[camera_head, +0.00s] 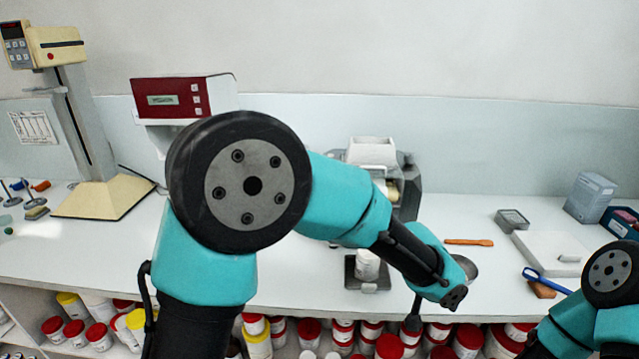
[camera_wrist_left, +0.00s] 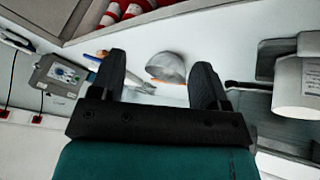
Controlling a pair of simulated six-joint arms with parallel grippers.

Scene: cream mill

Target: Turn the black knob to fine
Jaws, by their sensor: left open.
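A grey machine with a white hopper (camera_head: 372,150), which looks like the mill, stands at the back of the counter. My left arm covers much of it in the head view. I cannot make out the black knob or its setting in either view. My left gripper (camera_head: 412,322) points down near the counter's front edge, in front of the machine and to its right. In the left wrist view the gripper (camera_wrist_left: 160,80) is open, with two dark fingers apart and nothing held between them. Only part of my right arm shows at the lower right; its gripper is out of view.
A metal bowl (camera_wrist_left: 166,68) lies beyond the left fingers. A white jar (camera_head: 367,264) stands on a dark base. An orange-brown spatula (camera_head: 468,242), a grey box (camera_head: 511,220) and a white slab (camera_head: 548,250) lie to the right. Red-lidded jars (camera_head: 388,346) fill the shelf below.

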